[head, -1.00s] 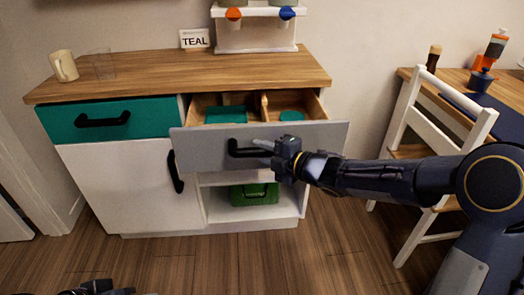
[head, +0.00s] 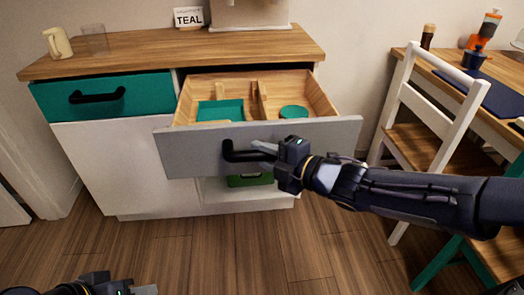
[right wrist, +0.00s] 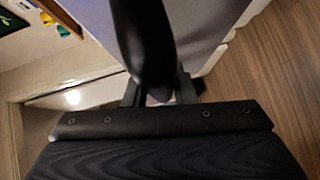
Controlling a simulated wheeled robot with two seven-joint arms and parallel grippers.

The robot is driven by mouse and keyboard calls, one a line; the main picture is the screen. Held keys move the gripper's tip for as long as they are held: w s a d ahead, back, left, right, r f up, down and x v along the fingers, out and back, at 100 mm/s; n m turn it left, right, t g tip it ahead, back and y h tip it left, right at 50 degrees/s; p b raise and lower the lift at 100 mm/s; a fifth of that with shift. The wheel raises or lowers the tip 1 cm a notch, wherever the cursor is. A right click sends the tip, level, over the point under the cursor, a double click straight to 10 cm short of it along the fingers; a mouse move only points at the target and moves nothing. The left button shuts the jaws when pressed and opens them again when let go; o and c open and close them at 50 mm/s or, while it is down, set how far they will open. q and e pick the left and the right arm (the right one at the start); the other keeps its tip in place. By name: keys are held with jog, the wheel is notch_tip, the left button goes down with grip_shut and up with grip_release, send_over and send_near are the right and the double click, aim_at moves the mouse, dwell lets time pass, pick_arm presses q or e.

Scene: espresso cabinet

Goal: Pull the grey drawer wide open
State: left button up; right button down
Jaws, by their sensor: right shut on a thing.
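The grey drawer (head: 195,154) stands well out from the cabinet in the head view. Its wooden inside shows dividers, a teal square item (head: 219,111) and a teal round item (head: 293,112). My right gripper (head: 268,148) is shut on the black handle (head: 232,152) of the grey drawer, at its right part. In the right wrist view the handle (right wrist: 145,45) runs down between the fingers. My left gripper (head: 140,290) is low at the bottom left edge, away from the cabinet; its fingers are only partly visible.
A teal drawer (head: 130,98) at the left is closed. A green box (head: 250,180) sits on the shelf below the grey drawer. A white chair (head: 425,110) stands at the right.

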jog(key=shift+s+f, duration=0.2)
jog(key=c, duration=1.2)
grip_release()
jog(key=shift+r, duration=0.15)
jog(key=shift+s+d, duration=0.1)
jog(key=shift+d, duration=0.05)
jog(key=p+v, duration=0.2)
jog(key=v, duration=0.5)
jog(key=shift+r+p, duration=0.1)
jog(key=shift+p, duration=0.3)
jog(key=shift+s+d, duration=0.2)
jog(key=shift+s, duration=0.1)
jog(key=shift+d, duration=0.1)
